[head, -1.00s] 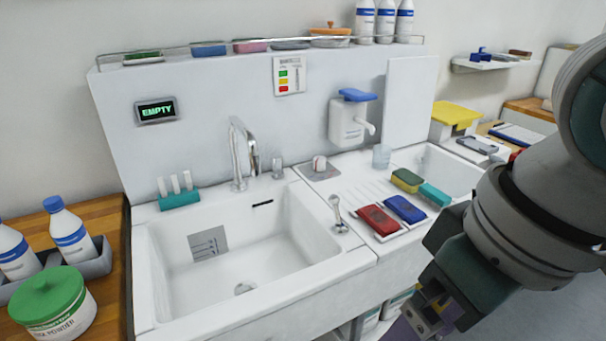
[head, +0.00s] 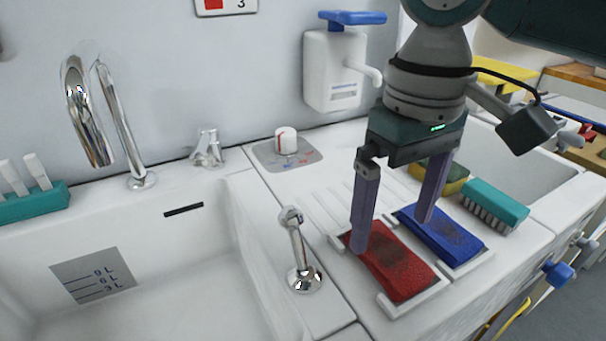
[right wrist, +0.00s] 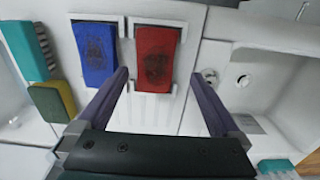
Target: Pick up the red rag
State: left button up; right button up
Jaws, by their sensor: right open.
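The red rag (head: 396,271), with a dark stain, lies flat in a white holder on the drainboard right of the sink. It also shows in the right wrist view (right wrist: 157,55), beside the blue rag. My right gripper (head: 392,236) points down, open and empty. In the head view one finger overlaps the red rag's far-left end and the other overlaps the blue rag. In the right wrist view the fingertips frame the lower part of the red rag, one at the gap between the rags. I cannot tell whether they touch. My left gripper is not in view.
The blue rag (head: 444,238) lies close beside the red one. A teal brush (head: 495,205) and a yellow-green sponge (head: 447,177) are farther right. A chrome fitting (head: 298,250) stands up left of the red rag. The sink basin (head: 150,300) looks empty.

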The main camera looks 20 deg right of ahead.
aim_at(387, 251)
jog(key=f, duration=0.5)
jog(key=shift+w+d+f+b, duration=0.1)
jog(key=shift+w+d+b, duration=0.1)
jog(key=shift+d+b, duration=0.15)
jog(key=shift+c, duration=0.4)
jog(key=c, duration=1.3)
jog(key=shift+o, duration=0.2)
